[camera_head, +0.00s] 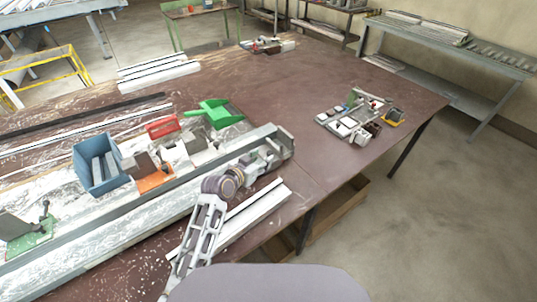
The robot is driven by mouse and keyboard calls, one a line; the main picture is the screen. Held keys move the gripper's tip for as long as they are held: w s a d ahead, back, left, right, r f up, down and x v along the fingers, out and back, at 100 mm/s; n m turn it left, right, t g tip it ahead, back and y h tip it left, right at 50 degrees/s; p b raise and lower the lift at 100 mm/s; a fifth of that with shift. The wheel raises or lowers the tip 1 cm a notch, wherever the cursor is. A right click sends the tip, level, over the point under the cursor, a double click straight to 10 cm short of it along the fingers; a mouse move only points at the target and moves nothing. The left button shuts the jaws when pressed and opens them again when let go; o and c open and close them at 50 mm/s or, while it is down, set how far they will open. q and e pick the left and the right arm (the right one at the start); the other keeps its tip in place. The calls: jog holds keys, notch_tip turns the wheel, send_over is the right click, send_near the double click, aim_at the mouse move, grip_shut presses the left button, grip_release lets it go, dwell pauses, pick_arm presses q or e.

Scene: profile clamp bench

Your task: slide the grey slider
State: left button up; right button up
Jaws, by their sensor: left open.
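A long grey metal profile rail (110,222) runs diagonally along the front of the bench. Grey clamp parts (272,150) sit at its right end; I cannot tell for sure which of them is the grey slider. My left arm comes up from the bottom edge. My left gripper (238,172) is at the front side of the rail, just left of these parts. It is open, but its fingers are small and partly hidden by the wrist. I cannot tell whether it touches anything. My right gripper is not in view.
Behind the rail are a blue bin (86,176) with grey pieces, an orange-based block (156,181), a red tray (162,127) and a green dustpan (222,115). White profiles (250,215) lie by the front edge. Small fixtures (350,125) stand at right; the table between is clear.

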aim_at(269, 154)
pick_arm(q)
jog(key=shift+x, duration=3.1)
grip_shut()
